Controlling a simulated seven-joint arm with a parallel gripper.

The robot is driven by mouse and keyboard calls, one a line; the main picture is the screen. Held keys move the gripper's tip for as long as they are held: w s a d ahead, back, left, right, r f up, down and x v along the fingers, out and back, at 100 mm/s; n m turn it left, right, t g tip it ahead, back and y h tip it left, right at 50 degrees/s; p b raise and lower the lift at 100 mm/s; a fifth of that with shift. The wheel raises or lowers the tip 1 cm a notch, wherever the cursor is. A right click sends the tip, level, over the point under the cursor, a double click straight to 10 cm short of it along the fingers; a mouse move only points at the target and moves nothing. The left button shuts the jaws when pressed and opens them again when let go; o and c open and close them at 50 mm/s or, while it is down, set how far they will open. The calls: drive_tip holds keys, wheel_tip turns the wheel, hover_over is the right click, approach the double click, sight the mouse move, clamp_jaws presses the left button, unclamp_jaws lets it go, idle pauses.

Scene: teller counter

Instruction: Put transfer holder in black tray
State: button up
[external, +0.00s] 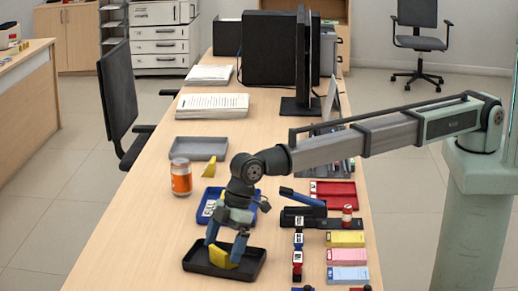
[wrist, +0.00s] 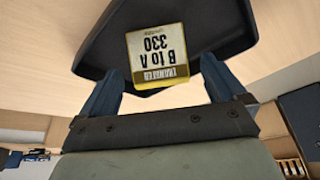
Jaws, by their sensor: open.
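The transfer holder is a yellow piece (external: 221,256) in the black tray (external: 250,268) at the counter's front left. In the wrist view the holder (wrist: 157,55) shows its label, reading "B to A 330" upside down, against the dark tray (wrist: 215,30). My gripper (external: 224,246) is low over the tray, with its blue fingers apart on either side of the holder. In the wrist view the open gripper (wrist: 157,82) has a finger to each side of the holder, with gaps visible. The holder's underside is hidden.
A blue tray (external: 207,205) with a label stands just behind my gripper. An orange can (external: 181,178), a grey tray (external: 199,147) and another small yellow piece (external: 209,168) are farther back. A black stapler-like item (external: 303,205) and coloured pads (external: 346,256) lie to the right.

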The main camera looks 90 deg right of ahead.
drive_tip(key=v, duration=1)
